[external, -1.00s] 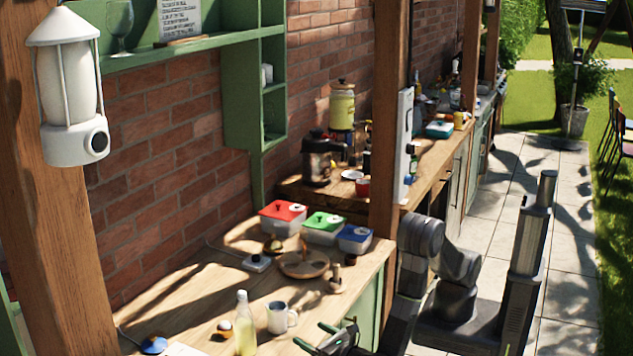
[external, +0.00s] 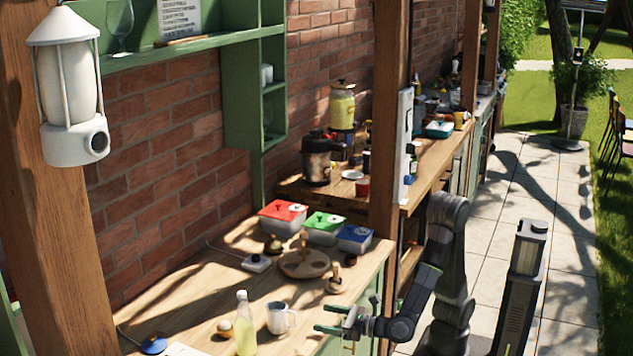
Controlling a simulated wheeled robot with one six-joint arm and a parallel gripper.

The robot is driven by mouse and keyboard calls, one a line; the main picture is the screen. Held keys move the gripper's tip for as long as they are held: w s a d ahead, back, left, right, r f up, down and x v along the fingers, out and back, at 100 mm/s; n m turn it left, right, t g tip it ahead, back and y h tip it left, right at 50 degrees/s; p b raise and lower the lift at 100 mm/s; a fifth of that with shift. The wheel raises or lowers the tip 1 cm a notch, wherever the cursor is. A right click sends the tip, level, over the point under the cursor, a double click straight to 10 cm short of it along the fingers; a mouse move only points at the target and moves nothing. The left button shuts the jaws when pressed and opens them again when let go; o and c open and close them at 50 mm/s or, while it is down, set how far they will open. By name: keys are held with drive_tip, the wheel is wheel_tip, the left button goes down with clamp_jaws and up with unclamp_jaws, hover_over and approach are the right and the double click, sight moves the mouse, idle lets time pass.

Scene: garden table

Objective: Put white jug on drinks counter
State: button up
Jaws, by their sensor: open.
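A white jug (external: 277,318) stands upright on the near wooden counter (external: 208,294), with its handle to the right. My gripper (external: 326,318) is open and empty, just right of the jug at the counter's front edge. Its fingers point left toward the jug's handle side and look apart from it. Which counter is the drinks counter is not marked; the farther counter (external: 416,190) behind the wooden post holds a steel urn (external: 317,160) and a yellow dispenser (external: 342,108).
A glass bottle (external: 245,326) stands close left of the jug. A round wooden tray (external: 292,268) and lidded boxes in red (external: 283,212), green (external: 325,222) and blue (external: 355,234) sit behind. A wooden post (external: 387,150) rises between the counters.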

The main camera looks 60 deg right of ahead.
sight(292, 312)
drive_tip(key=w, duration=0.4)
drive_tip(key=w+a, duration=0.1)
drive_tip(key=w, duration=0.3)
drive_tip(key=w+a+b, duration=0.1)
drive_tip(key=w, duration=0.4)
drive_tip(key=shift+w, duration=0.1)
drive_tip(key=c, duration=1.3)
drive_tip(key=shift+r, duration=0.1)
drive_tip(key=shift+c, duration=0.3)
wheel_tip(292, 312, up, 18)
drive_tip(key=p, duration=0.4)
